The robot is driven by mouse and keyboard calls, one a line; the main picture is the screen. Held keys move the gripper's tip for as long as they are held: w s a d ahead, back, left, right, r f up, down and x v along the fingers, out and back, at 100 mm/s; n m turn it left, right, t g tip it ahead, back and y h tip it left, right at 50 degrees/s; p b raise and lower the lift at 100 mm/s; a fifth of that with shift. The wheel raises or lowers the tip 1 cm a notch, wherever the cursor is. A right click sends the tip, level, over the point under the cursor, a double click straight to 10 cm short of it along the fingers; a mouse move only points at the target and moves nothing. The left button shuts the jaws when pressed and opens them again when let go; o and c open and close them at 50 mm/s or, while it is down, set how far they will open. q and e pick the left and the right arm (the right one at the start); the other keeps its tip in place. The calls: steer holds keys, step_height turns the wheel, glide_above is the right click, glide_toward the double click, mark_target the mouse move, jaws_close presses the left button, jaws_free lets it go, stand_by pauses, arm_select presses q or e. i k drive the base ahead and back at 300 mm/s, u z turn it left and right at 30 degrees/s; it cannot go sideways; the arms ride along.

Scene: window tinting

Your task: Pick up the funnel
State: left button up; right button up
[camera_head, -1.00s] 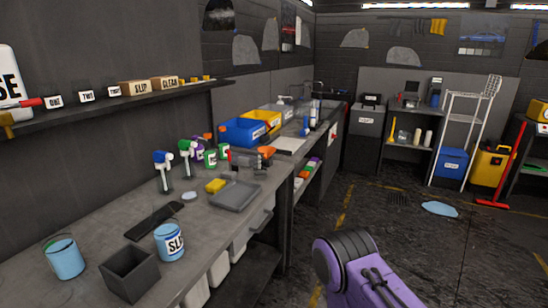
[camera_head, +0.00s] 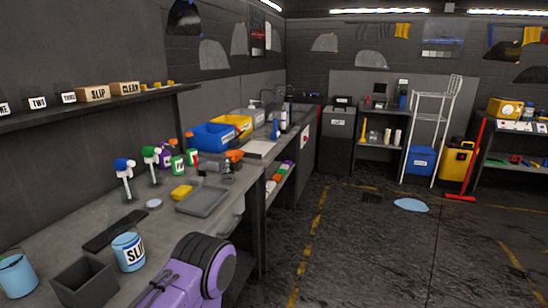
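I cannot make out a funnel in this view. The workbench (camera_head: 75,223) runs along the left wall and holds many small items. A purple arm link of mine with a dark round joint shows at the bottom centre, in front of the bench edge. Neither of my grippers shows.
On the bench stand a dark square bin (camera_head: 85,284), a blue SLIP bucket (camera_head: 129,251), a grey tray (camera_head: 203,201), a yellow sponge (camera_head: 181,191), spray bottles (camera_head: 124,177) and a blue crate (camera_head: 211,137). Open floor (camera_head: 375,255) lies to the right, with a light-blue puddle (camera_head: 411,205).

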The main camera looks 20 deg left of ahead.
mark_target(235, 156)
steer(key=i, duration=2.55)
steer(key=u, duration=2.55)
